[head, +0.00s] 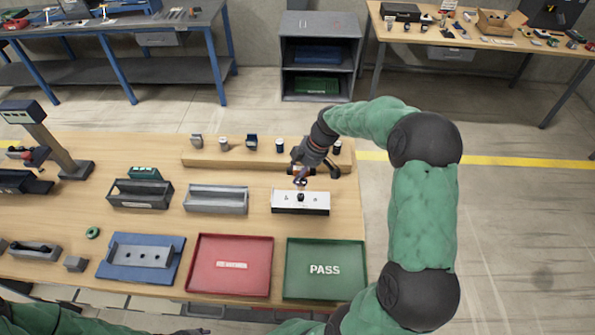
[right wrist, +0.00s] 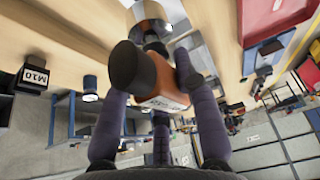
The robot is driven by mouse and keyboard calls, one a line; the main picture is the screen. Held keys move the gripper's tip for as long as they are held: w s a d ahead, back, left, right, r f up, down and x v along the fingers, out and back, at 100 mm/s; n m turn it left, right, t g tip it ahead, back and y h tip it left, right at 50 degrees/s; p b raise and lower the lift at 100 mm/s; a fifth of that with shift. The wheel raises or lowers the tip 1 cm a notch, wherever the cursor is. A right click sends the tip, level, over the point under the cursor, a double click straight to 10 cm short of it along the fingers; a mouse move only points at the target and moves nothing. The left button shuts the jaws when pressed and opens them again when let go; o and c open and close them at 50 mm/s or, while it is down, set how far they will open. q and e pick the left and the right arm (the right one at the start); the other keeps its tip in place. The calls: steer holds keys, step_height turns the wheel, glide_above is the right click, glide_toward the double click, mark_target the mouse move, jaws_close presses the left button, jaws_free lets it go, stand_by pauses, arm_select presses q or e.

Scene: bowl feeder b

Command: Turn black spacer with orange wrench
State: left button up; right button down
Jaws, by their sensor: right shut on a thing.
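The black spacer (head: 300,197) stands on the front part of a white-topped block (head: 286,199) at the right of the bench. My right gripper (head: 301,176) is just above and behind it, pointing down. It is shut on the orange wrench, whose orange body with a black end (right wrist: 160,78) fills the middle of the right wrist view between the fingers. The wrench's lower end reaches down close to the spacer in the head view; I cannot tell whether they touch.
A green PASS tray (head: 325,284) and a red tray (head: 231,281) lie in front of the block. A grey bin (head: 217,211) stands to its left. A wooden ledge (head: 240,162) with several small items runs behind. Open floor lies right of the bench.

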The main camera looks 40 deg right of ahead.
mark_target(298, 184)
steer(key=shift+b, duration=0.3)
steer(key=shift+f+b, duration=1.9)
steer(key=shift+f, duration=0.3)
steer(key=shift+b, duration=0.45)
steer(key=shift+f+b, duration=0.9)
steer(key=shift+f, duration=0.05)
stand_by(0.4)
steer(key=shift+d+m+t+h, duration=0.1)
steer(key=shift+m+t+h, duration=0.25)
steer(key=shift+m, duration=0.85)
